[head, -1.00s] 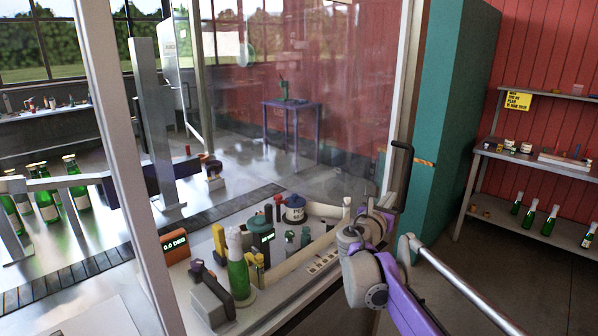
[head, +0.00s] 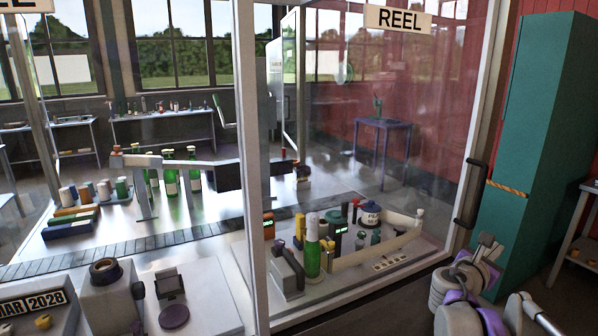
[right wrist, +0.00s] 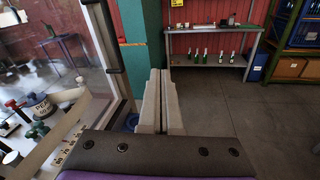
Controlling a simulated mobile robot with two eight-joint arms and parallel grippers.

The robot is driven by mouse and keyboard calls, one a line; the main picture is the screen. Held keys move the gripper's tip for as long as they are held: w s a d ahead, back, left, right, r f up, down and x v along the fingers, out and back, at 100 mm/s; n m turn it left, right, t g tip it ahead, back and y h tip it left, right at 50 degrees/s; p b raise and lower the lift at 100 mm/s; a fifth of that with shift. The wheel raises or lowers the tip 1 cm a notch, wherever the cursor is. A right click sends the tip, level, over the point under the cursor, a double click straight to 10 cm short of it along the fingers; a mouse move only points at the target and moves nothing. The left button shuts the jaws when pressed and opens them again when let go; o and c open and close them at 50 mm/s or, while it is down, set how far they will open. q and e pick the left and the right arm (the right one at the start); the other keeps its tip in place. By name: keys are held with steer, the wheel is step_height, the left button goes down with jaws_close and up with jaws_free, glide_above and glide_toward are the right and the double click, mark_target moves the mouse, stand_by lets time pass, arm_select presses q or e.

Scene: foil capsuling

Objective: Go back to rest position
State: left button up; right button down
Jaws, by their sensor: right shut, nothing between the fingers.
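My right gripper (head: 487,240) shows at the lower right of the head view, in front of the teal cabinet's foot and close to the black door handle (head: 470,192). Its arm comes up from the bottom edge. In the right wrist view its two pale fingers (right wrist: 159,75) lie side by side, closed, with nothing between them. They point over open floor towards the teal cabinet (right wrist: 140,40) and the shelf. My left gripper is not in view.
A glazed enclosure (head: 250,120) with a REEL sign (head: 398,19) stands in front. Behind the glass are a green bottle (head: 312,255) and several tools. A low shelf (right wrist: 215,60) with bottles stands beyond the cabinet. Grey floor (right wrist: 230,110) to the right is clear.

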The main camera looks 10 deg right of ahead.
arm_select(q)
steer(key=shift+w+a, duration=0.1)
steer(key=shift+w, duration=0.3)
arm_select(e)
steer(key=s+a+f+m+g+y, duration=0.1)
steer(key=s+a+f+m+y, duration=0.4)
steer(key=s+a+f+m, duration=0.2)
steer(key=s+a+f+m+g+y, duration=0.1)
steer(key=s+a+f+m+y, duration=0.4)
steer(key=a+f, duration=0.6)
steer(key=s+a+f+m+g+y, duration=0.1)
steer(key=s+a+f+m+y, duration=0.3)
steer(key=s+a+f+m, duration=0.6)
steer(key=a, duration=0.4)
steer(key=shift+s+a+y, duration=0.15)
steer(key=shift+s+y, duration=0.25)
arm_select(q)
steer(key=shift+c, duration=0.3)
